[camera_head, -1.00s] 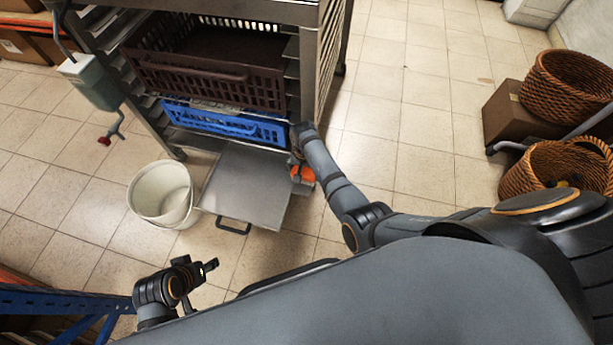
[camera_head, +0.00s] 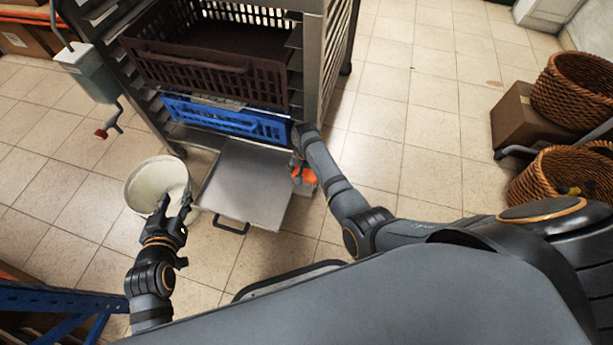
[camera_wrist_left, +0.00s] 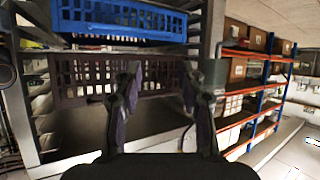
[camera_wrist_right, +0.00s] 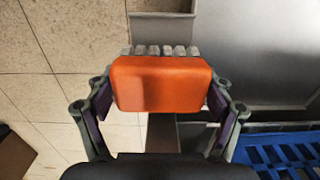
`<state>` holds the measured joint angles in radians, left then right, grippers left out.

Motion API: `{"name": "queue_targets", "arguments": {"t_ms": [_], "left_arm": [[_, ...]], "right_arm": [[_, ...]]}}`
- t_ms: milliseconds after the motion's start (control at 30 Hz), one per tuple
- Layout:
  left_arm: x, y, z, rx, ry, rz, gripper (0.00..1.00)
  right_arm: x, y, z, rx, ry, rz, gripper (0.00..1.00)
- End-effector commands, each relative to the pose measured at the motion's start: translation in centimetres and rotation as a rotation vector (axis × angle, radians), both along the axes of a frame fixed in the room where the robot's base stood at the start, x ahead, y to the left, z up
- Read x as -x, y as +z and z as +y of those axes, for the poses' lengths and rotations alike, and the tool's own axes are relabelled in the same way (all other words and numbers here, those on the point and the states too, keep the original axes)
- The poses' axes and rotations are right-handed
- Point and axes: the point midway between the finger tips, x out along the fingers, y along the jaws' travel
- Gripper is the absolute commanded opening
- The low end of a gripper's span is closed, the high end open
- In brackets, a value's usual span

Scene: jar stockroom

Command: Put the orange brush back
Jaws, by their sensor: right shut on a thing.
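The orange brush (camera_head: 304,176) is held in my right gripper (camera_head: 296,163), beside the right edge of the pulled-out grey metal tray (camera_head: 244,184). In the right wrist view the brush's orange block (camera_wrist_right: 160,85) sits between the two fingers, with a row of pale bristle tufts beyond it. My left gripper (camera_head: 177,205) is empty, with its fingers apart, over or in front of the white bucket's near rim in the head view. The left wrist view also shows the open left gripper (camera_wrist_left: 160,80) facing the rack. The right fingertips are mostly hidden in the head view.
A metal rack (camera_head: 318,60) holds a brown crate (camera_head: 205,75) above a blue crate (camera_head: 225,121). The white bucket (camera_head: 143,180) stands left of the tray. Wicker baskets (camera_head: 570,90) and a cardboard box (camera_head: 522,120) are at right. The tiled floor between is clear.

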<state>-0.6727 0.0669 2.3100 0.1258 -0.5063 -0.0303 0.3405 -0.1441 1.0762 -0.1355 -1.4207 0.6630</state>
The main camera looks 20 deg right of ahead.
Motion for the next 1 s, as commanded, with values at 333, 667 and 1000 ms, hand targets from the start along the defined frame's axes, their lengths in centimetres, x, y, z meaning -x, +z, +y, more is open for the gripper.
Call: {"name": "queue_targets", "arguments": {"t_ms": [333,667,1000], "left_arm": [[-2.0,4.2,0.2,-0.001,0.009,-0.198,0.4],[-2.1,4.5,0.2,-0.001,0.01,-0.21,0.4],[-2.4,5.2,0.2,-0.002,0.011,-0.237,0.4]], "right_arm": [[0.0,-0.7,0.1,0.0,-0.001,0.0,0.31],[0.0,-0.7,0.1,0.0,-0.001,0.0,0.31],[0.0,-0.9,0.1,0.0,-0.001,0.0,0.94]]}}
